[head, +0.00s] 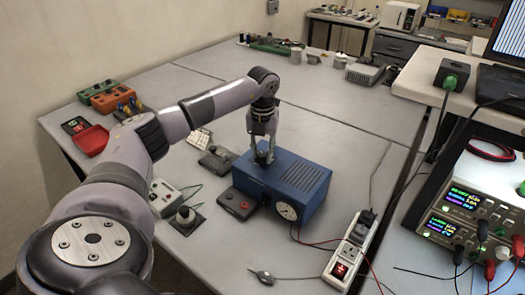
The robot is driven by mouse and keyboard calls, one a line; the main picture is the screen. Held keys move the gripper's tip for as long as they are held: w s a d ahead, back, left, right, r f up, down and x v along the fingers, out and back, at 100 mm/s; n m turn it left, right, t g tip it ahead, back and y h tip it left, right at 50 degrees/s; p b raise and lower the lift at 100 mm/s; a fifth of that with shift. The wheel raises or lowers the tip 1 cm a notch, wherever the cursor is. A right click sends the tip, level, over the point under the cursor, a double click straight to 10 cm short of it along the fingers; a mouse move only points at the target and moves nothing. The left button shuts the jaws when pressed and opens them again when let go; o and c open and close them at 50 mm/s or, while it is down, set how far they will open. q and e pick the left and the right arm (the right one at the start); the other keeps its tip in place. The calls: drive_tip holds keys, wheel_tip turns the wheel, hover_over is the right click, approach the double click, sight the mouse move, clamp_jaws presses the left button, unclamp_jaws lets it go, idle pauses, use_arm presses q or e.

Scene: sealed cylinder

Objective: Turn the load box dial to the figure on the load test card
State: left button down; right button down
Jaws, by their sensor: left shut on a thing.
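A blue vented box (300,177) stands on the grey table near the middle of the head view; it looks like the load box. A round white dial face (286,211) is on its front side; its figures are too small to read. My left gripper (264,158) points down at the left part of the box's top. It is shut on a small dark part there, apparently a knob, mostly hidden by the fingers. A pale printed card (199,138) lies behind and left of the box; I cannot read it or tell if it is the load test card. My right gripper is not in view.
A power strip (350,252) and cables lie at the right front. A grey meter (166,197) stands left. The table behind the blue box is largely clear.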

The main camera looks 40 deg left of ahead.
sight(263, 154)
use_arm(q)
drive_tip(key=shift+r+n, duration=0.15)
drive_tip(key=shift+n, duration=0.15)
drive_tip(key=c, duration=1.3)
unclamp_jaws()
wheel_tip(263, 154, up, 12)
